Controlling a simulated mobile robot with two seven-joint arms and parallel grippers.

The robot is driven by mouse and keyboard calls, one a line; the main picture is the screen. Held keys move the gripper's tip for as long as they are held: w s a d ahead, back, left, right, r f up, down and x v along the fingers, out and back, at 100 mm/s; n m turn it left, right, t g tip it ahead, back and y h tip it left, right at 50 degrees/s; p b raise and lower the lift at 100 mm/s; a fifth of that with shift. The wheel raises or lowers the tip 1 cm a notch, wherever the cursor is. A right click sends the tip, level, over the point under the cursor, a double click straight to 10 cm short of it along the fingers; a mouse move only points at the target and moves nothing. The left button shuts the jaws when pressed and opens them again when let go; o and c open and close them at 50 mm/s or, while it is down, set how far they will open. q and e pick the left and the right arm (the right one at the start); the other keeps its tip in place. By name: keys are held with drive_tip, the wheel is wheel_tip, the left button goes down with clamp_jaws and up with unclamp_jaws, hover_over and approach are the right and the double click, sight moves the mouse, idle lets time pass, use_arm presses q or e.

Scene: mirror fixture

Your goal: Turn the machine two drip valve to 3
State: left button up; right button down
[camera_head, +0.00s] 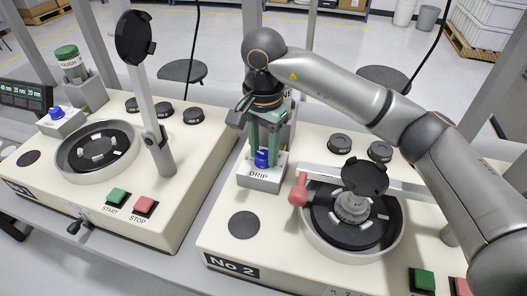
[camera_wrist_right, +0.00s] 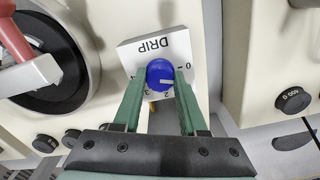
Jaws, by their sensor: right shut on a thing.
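The blue drip valve (camera_head: 262,158) stands on a white block labelled DRIP (camera_head: 262,181) on the No 2 machine (camera_head: 225,222). My right gripper (camera_head: 263,146) comes down from above, its green fingers shut on the valve. In the right wrist view the knob (camera_wrist_right: 160,74) sits between the fingertips. Numbers from 0 to 4 run around it, partly covered by the fingers. A short white mark on the knob's face lies toward the 1 and 2 side; its exact reading is hard to tell. My left gripper is not in view.
A polishing bowl (camera_head: 310,236) with a white bar, a red-handled lever (camera_head: 298,190) and a black disc (camera_head: 365,176) stands right of the valve. A similar machine (camera_head: 185,215) with its own blue valve (camera_head: 56,112) is at left. A gap separates the machines.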

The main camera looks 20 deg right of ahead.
drive_tip(key=shift+m, duration=1)
drive_tip(key=m+b, duration=0.1)
drive_tip(key=m, duration=0.3)
drive_tip(key=shift+m, duration=0.3)
drive_tip(key=m+b, duration=0.1)
drive_tip(key=m, duration=0.3)
drive_tip(key=shift+m, duration=0.3)
drive_tip(key=m, duration=0.2)
drive_tip(key=shift+m, duration=0.4)
drive_tip(key=m, duration=0.3)
drive_tip(key=shift+b, duration=0.35)
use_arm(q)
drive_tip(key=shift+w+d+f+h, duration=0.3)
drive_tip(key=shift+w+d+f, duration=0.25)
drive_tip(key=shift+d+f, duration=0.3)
use_arm(e)
drive_tip(key=m, duration=0.6)
drive_tip(key=shift+c, duration=2.2)
unclamp_jaws()
